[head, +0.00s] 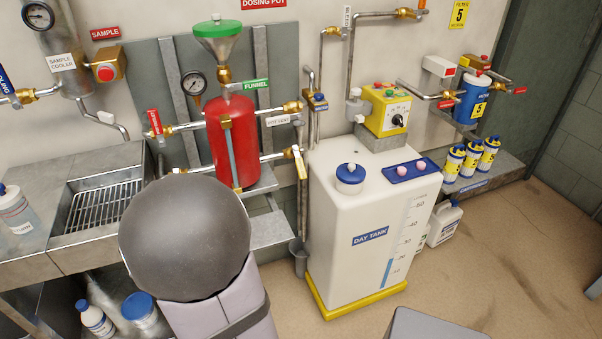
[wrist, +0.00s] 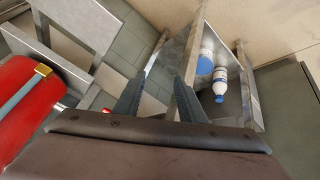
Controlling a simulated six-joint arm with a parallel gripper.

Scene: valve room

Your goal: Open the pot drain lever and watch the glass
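The red dosing pot (head: 231,145) stands against the wall with a green funnel on top. The red pot also shows at the left there (wrist: 30,105). In the head view my arm hides the gripper.
The white day tank (head: 360,225) stands right of the pot on a yellow base. A grey bench with a grated sink (head: 103,205) is at the left. Bottles (head: 95,318) stand on the shelf below. The floor at right is mostly clear.

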